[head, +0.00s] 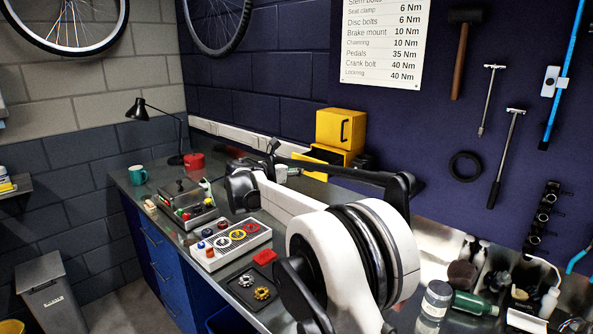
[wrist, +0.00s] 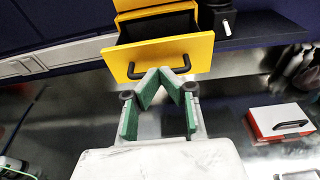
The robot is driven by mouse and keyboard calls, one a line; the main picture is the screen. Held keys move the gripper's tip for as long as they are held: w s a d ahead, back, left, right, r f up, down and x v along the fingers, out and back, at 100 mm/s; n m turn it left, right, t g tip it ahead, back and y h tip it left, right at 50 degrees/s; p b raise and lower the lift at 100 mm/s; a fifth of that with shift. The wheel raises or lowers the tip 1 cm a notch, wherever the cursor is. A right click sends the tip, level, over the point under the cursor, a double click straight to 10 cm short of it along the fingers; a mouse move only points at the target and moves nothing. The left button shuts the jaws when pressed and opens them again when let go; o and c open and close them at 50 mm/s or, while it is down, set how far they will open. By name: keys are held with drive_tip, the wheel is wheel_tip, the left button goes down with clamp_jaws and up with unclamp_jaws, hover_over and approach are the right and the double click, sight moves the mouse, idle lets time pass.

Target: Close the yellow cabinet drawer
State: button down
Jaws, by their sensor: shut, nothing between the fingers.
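The yellow cabinet (head: 342,127) stands at the back of the bench against the dark wall. Its lower drawer (head: 316,152) is pulled out toward me. In the wrist view the yellow drawer front (wrist: 112,60) carries a black bar handle (wrist: 184,66), and the dark inside of the drawer shows above it. My gripper (wrist: 161,73) is shut and empty, its green-padded fingers meeting at the tips. The tips overlap the handle in the picture, close in front of the drawer front. I cannot tell whether they touch it.
A white and red box (wrist: 282,121) with a black handle is right of my gripper. A dark object (wrist: 217,16) stands beside the cabinet. In the head view, a red container (head: 194,161), teal mug (head: 138,175) and button panel (head: 230,241) occupy the bench's left part.

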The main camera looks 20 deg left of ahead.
sight(316, 161)
drive_tip(key=x, duration=0.3)
drive_tip(key=r+x, duration=0.1)
drive_tip(key=x, duration=0.2)
drive_tip(key=r+x, duration=0.1)
drive_tip(key=x, duration=0.2)
drive_tip(key=shift+w+d+b, duration=0.3)
drive_tip(key=shift+w+b, duration=0.1)
drive_tip(key=shift+s, duration=0.1)
